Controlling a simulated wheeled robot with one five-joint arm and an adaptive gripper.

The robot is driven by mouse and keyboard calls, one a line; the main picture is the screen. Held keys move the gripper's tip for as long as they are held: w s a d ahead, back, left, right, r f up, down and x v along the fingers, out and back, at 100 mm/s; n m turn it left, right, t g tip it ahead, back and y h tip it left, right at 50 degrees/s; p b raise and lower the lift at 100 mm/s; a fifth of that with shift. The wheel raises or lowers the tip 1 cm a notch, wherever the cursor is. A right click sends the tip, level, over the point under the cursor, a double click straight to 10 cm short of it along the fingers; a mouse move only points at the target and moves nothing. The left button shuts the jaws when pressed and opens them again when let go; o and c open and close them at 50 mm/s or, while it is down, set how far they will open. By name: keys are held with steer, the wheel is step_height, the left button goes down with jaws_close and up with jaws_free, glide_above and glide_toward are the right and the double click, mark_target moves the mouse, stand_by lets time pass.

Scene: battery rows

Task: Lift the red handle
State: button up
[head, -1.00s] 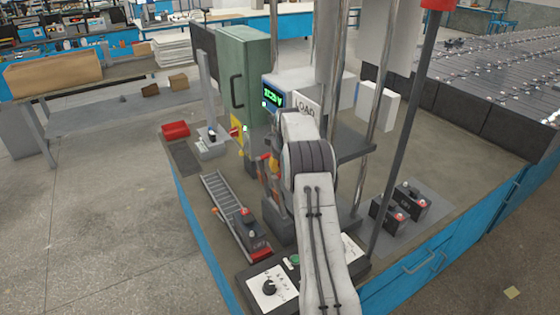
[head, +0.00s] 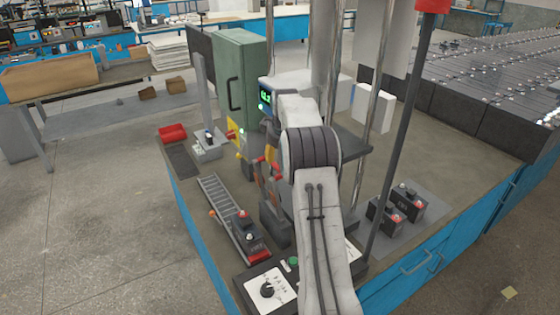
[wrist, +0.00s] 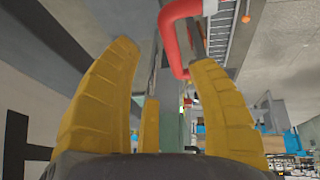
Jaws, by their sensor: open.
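In the wrist view a red bent-tube handle (wrist: 174,38) shows at the top, beyond and between the tips of my gripper (wrist: 166,56). The gripper's yellow fingers are spread apart with nothing held between them. The handle appears close to the right fingertip; I cannot tell whether they touch. In the head view my arm hides most of the gripper. Small red and yellow parts show just left of the arm there, and I cannot tell which is the handle.
A roller track (head: 222,205) with a dark battery (head: 243,226) lies left of my arm. A green cabinet (head: 238,75) stands behind. A control box (head: 270,288) is at the front.

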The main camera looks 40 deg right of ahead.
steer(key=shift+v, duration=2.3)
steer(key=shift+s, duration=0.1)
steer(key=shift+d+m, duration=0.1)
steer(key=shift+m, duration=0.6)
steer(key=s+a+f+m+g+y, duration=0.1)
steer(key=s+a+f+m+g, duration=0.1)
steer(key=s+a+f, duration=0.3)
steer(key=s+a+f+m+g+y, duration=0.1)
steer(key=s+a+f+g, duration=0.1)
steer(key=s+f, duration=0.45)
steer(key=s+a+r+n+t, duration=0.1)
steer(key=s+a+r, duration=0.3)
steer(key=s+a, duration=0.3)
steer(key=s+a+r+n+t, duration=0.2)
steer(key=s+a+r, duration=0.2)
steer(key=s+a, duration=0.3)
steer(key=s+a+r+n+t+b, duration=0.1)
steer(key=s+a+r, duration=0.3)
steer(key=s+a, duration=0.3)
steer(key=s, duration=0.3)
steer(key=shift+s+a+r+n, duration=0.2)
steer(key=shift+r+n, duration=0.1)
